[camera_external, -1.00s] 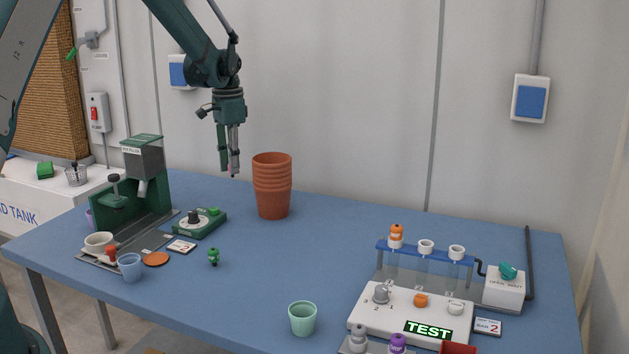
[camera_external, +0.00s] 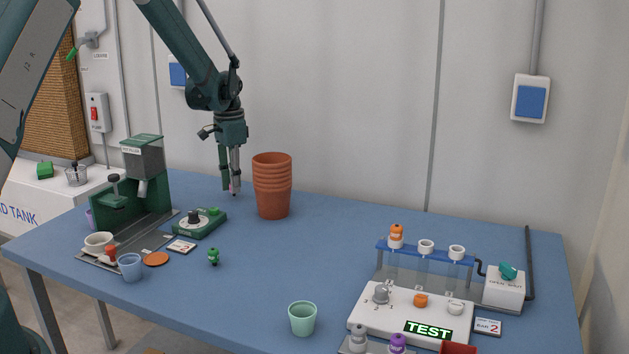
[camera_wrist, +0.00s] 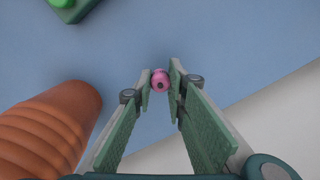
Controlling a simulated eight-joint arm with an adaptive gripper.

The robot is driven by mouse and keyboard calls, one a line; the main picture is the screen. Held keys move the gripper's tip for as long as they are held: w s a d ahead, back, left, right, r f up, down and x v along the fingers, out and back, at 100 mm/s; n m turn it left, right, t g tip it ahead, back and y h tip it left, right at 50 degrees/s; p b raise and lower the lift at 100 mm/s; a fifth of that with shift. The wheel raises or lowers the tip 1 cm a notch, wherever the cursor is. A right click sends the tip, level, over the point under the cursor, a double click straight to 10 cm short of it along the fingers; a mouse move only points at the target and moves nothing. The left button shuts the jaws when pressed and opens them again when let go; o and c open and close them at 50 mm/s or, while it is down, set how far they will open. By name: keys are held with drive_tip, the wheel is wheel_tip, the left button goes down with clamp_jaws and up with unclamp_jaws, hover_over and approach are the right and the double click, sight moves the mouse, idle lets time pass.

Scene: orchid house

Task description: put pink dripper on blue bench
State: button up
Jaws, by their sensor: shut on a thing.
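The pink dripper (camera_wrist: 161,80) sits between the fingertips of my gripper (camera_wrist: 160,90) in the wrist view, its small round end with a dark hole facing the camera. My gripper is shut on it. In the external view my gripper (camera_external: 230,188) points down over the back left of the blue bench (camera_external: 340,245), left of the terracotta pots. The dripper is too small there to make out clearly. Its tip looks close above the bench; I cannot tell whether it touches.
A stack of terracotta pots (camera_external: 272,187) stands just right of my gripper. A green device with a dial (camera_external: 200,223) and a green press (camera_external: 145,185) are to the left. A green dripper (camera_external: 213,256) and mint cup (camera_external: 302,318) stand nearer the front. The bench middle is clear.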

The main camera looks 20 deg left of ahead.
drive_tip(key=shift+f, duration=0.35)
drive_tip(key=shift+f, duration=0.1)
drive_tip(key=o, duration=0.7)
wheel_tip(320, 180, up, 12)
drive_tip(key=shift+r+p, duration=0.15)
drive_tip(key=shift+p, duration=0.3)
idle(0.9)
